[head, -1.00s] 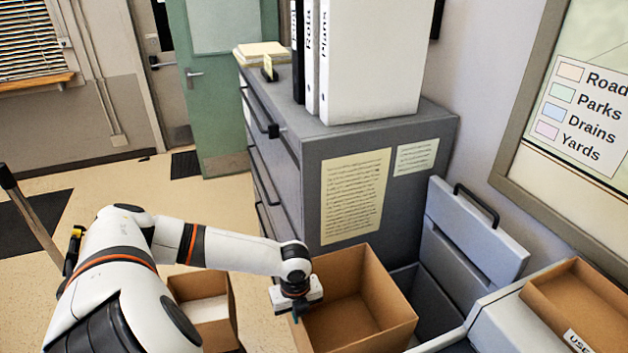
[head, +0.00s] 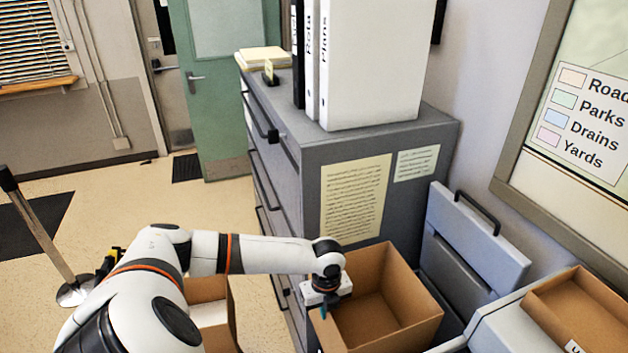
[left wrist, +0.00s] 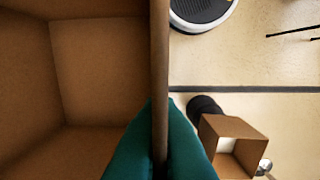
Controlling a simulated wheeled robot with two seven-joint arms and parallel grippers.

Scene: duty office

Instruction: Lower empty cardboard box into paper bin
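An open, empty brown cardboard box (head: 385,310) is held in front of the grey cabinet. My left gripper (head: 325,308) is at its left wall. In the left wrist view the teal fingers (left wrist: 160,150) stand on both sides of that wall (left wrist: 159,75), closed on it. The box's bare inside (left wrist: 90,70) fills the left of that view. A grey bin with its lid (head: 470,245) raised stands behind and right of the box. The box hides most of the bin's opening, so I cannot tell how far above the bin it is. My right gripper is out of view.
The grey cabinet (head: 315,170) with binders stands close behind the box. Another cardboard box (head: 585,315) sits on a grey surface at right. An open box (head: 218,325) is low at left. A post (head: 45,235) stands on the open floor.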

